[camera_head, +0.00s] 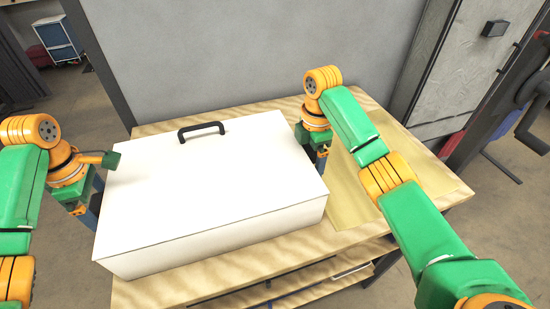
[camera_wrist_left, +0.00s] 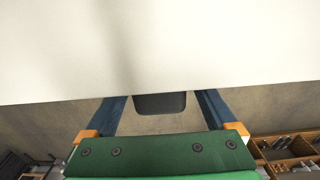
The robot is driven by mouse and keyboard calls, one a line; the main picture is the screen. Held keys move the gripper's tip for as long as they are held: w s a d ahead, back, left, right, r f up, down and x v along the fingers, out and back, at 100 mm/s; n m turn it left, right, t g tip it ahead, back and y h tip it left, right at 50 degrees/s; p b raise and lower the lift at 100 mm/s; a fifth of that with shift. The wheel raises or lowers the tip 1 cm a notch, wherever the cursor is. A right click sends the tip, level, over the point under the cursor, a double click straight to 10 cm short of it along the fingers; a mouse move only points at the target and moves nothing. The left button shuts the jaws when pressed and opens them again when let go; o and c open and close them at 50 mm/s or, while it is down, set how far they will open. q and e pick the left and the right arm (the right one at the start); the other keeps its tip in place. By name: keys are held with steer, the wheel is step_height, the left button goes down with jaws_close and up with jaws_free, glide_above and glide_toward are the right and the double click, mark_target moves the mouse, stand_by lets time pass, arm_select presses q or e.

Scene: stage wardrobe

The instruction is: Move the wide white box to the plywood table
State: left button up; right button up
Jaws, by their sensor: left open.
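The wide white box (camera_head: 210,185), with a black handle (camera_head: 201,131) on its lid, rests on a table with a pale wood-grain top (camera_head: 270,262). My left gripper (camera_head: 88,208) is at the box's left side, fingers pointing down. In the left wrist view its two blue fingers (camera_wrist_left: 162,112) are apart, next to the white box (camera_wrist_left: 160,50). A dark block (camera_wrist_left: 160,103) shows between them; I cannot tell whether it belongs to the box. My right gripper (camera_head: 321,160) is close against the box's right side; its fingertips are mostly hidden.
A yellowish sheet (camera_head: 425,179) lies on the table right of the box. A grey panel (camera_head: 240,50) stands close behind the table. A shelf (camera_head: 300,285) shows under the front edge. Bare tabletop is left as a narrow strip in front.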

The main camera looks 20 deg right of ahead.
arm_select(q)
step_height(320, 180, up, 11)
steer(key=shift+s+f, duration=0.1)
steer(key=shift+r, duration=0.2)
arm_select(e)
steer(key=shift+r, duration=0.4)
step_height(320, 180, up, 11)
steer(key=shift+r, duration=0.15)
arm_select(q)
steer(key=shift+f, duration=0.1)
arm_select(e)
steer(key=shift+s, duration=0.1)
